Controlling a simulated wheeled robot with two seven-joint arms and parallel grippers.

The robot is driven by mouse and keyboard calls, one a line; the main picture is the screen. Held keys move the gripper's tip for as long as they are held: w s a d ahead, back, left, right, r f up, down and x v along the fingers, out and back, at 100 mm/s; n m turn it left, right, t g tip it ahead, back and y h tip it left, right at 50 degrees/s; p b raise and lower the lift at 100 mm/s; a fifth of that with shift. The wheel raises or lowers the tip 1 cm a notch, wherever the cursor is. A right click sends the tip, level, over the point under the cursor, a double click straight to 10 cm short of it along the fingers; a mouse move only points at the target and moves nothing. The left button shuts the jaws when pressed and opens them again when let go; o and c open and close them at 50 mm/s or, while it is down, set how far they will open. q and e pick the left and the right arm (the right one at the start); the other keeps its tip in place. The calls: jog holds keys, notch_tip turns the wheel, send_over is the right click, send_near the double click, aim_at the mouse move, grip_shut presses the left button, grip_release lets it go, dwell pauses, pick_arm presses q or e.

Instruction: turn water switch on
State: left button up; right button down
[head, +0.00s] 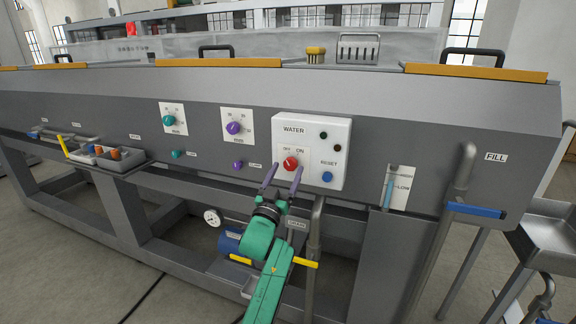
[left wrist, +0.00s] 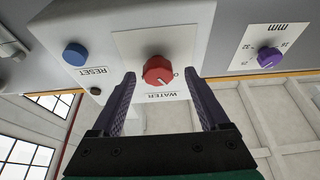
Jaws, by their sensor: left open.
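The water switch is a red round knob (head: 290,164) on a white WATER box (head: 312,130) on the machine's grey front panel. OFF and ON are printed above it in the head view; I cannot tell surely which one it points at. In the left wrist view the knob (left wrist: 158,70) shows upside down, with a pale mark on its face. My left gripper (head: 282,178) is open, its two purple fingers just below and in front of the knob. In the left wrist view the fingers stand on both sides of the knob, apart from it. My right gripper is not in view.
A blue RESET button (head: 327,177) and two dark lamps share the box. A purple dial (head: 233,128) and a teal dial (head: 169,120) sit to its left. A pipe with a blue handle (head: 474,210) stands at the right. A tray of parts (head: 125,158) is at the left.

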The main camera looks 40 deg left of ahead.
pick_arm(q)
jog(key=shift+w+r, duration=0.3)
jog(key=shift+w, duration=0.3)
jog(key=shift+w+a, duration=0.15)
jog(key=shift+w, duration=0.1)
grip_shut()
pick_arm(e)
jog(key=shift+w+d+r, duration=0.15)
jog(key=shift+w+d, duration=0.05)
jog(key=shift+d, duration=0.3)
